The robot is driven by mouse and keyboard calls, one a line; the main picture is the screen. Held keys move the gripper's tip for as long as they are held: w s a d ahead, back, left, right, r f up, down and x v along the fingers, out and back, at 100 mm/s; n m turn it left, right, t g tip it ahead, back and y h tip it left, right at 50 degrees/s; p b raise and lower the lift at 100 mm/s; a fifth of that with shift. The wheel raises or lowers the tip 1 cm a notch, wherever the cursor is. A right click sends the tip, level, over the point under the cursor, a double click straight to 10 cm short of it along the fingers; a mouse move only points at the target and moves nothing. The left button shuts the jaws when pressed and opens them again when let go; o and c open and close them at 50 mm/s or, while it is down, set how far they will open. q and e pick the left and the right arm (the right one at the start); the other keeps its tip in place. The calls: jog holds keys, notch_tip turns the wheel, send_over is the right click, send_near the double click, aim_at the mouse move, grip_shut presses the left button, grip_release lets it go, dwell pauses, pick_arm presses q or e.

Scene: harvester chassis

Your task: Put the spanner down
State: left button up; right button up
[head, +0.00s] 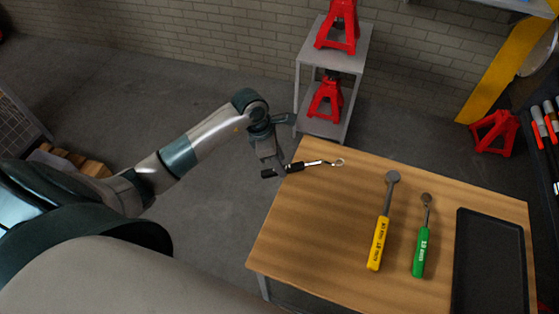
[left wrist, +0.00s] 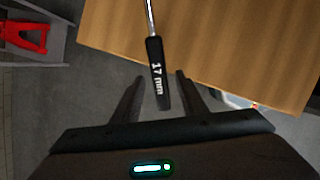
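The spanner (head: 312,164) has a black handle and a shiny ring end, and lies at the table's far left corner. Its handle end reaches out past the table edge. In the left wrist view its handle (left wrist: 157,75) reads "17 mm". My left gripper (head: 278,170) is at the handle end. In the left wrist view the left gripper's fingers (left wrist: 158,88) stand apart, with the handle between them and a gap on each side. I cannot tell whether the whole spanner touches the wood. My right gripper is not in view.
The wooden table (head: 320,235) also bears a yellow-handled tool (head: 379,243), a green-handled tool (head: 420,252) and a black tray (head: 490,265). The table's left front is bare. A grey shelf (head: 332,62) with red jack stands (head: 326,98) stands behind.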

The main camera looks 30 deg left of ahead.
pick_arm(q)
jog(key=shift+r, duration=0.15)
jog(key=shift+a+r, duration=0.15)
jog(key=shift+r, duration=0.05)
jog(key=b+v, duration=0.2)
jog(key=v, duration=0.9)
jog(key=shift+r+b, duration=0.25)
jog(key=shift+b, duration=0.1)
jog(key=shift+s+f, duration=0.1)
